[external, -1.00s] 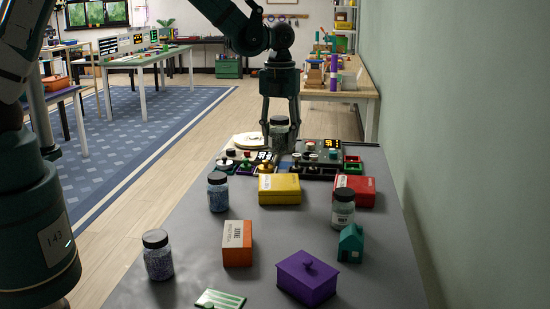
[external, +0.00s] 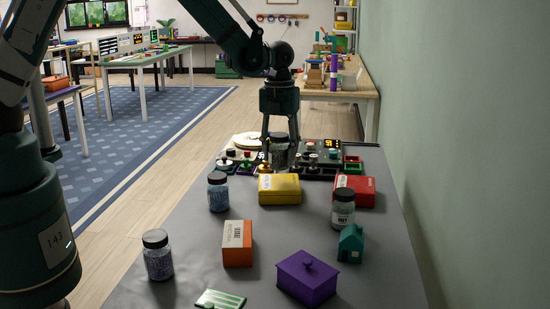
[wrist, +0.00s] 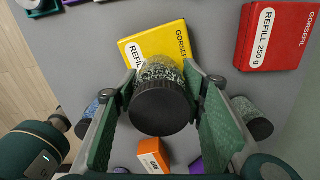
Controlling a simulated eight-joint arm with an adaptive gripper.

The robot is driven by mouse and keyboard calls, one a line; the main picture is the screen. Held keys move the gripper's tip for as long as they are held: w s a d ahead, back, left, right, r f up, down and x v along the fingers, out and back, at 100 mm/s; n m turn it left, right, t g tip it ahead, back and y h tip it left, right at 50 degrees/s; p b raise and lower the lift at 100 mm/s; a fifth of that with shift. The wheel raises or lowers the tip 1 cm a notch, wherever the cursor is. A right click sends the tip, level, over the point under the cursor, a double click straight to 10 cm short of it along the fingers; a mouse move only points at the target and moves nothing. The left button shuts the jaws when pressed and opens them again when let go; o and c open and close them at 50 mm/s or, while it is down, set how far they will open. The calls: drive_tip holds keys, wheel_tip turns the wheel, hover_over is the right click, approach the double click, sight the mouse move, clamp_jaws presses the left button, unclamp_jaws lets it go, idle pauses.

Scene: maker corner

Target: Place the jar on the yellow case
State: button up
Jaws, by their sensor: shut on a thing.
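My gripper (external: 279,148) is shut on a jar with a dark lid (external: 279,138) and holds it upright above the table. In the wrist view the held jar (wrist: 160,96) sits between both green fingers, its dark lid facing the camera and its speckled contents showing at the far side. The yellow case (external: 279,190) lies flat on the grey table, nearer the external camera than the held jar. In the wrist view the jar overlaps the lower part of the yellow case (wrist: 150,42). The gap between jar and case cannot be judged exactly.
A red case (external: 356,186) and a jar (external: 343,208) stand right of the yellow case. Two jars (external: 217,191) (external: 157,254) stand left. An orange box (external: 237,243), purple box (external: 306,277) and teal house (external: 351,243) are nearer. A control panel (external: 325,160) lies behind.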

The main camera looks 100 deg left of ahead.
sight(279, 135)
drive_tip(key=shift+f, duration=0.35)
drive_tip(key=shift+f, duration=0.1)
drive_tip(key=shift+f, duration=1.8)
drive_tip(key=shift+f+b, duration=0.15)
drive_tip(key=shift+b, duration=0.2)
drive_tip(key=o, duration=1.1)
wheel_tip(279, 135, up, 12)
drive_tip(key=shift+r+p, duration=0.2)
drive_tip(key=shift+p, duration=0.45)
